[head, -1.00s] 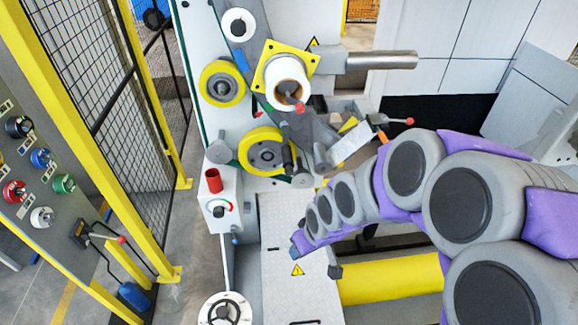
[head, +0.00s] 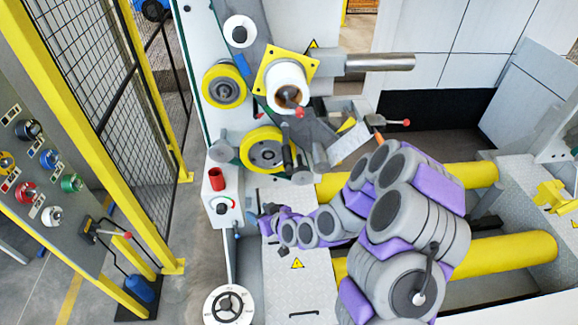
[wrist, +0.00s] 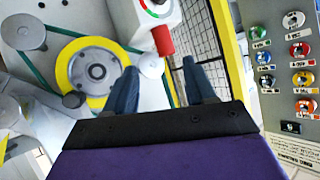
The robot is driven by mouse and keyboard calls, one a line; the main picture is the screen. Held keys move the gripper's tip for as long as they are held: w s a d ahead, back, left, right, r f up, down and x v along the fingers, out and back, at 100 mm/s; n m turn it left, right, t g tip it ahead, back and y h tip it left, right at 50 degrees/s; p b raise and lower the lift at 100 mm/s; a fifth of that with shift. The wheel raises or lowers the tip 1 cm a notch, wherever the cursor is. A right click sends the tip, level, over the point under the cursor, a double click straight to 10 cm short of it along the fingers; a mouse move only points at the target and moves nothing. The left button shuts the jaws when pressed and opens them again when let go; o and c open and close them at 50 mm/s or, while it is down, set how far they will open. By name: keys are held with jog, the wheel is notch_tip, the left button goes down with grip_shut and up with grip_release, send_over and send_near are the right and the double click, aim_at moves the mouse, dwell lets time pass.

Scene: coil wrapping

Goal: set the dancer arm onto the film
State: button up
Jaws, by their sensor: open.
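The film (head: 318,132) appears as a grey sheet slanting down past the white roll (head: 287,80). A short dark arm with a knob (head: 287,157) lies over the right side of the lower yellow-rimmed wheel (head: 264,150); it looks like the dancer arm, but I cannot tell surely. In the wrist view the dark knob (wrist: 73,99) shows at the wheel's lower left. My gripper (head: 260,222) is low in front of the machine, below the wheel. In the wrist view my gripper (wrist: 163,82) has its two blue fingers apart, with nothing held between them.
A red cylinder (head: 216,180) stands on a white control box (head: 221,208) close to my gripper; it also shows in the wrist view (wrist: 163,40). A handwheel (head: 228,306) is below. A knob panel (head: 40,180) and yellow fence stand left. Yellow bars (head: 510,248) lie right.

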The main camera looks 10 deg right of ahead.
jog(key=w+d+f+m+t+h+p, duration=0.1)
jog(key=d+m+t+h+p, duration=0.4)
jog(key=d+m+t+h, duration=0.45)
jog(key=w+d+n+y+b, duration=0.1)
jog(key=w+b, duration=0.7)
jog(key=b, duration=0.1)
jog(key=shift+d+f+n+g+y+b, duration=0.3)
jog(key=shift+d+n+g+y, duration=0.05)
jog(key=shift+d+g, duration=0.1)
dwell(0.5)
jog(key=b, duration=0.6)
jog(key=shift+w+a, duration=0.2)
jog(key=shift+w, duration=0.15)
jog(key=shift+r+b, duration=0.15)
jog(key=shift+b, duration=0.4)
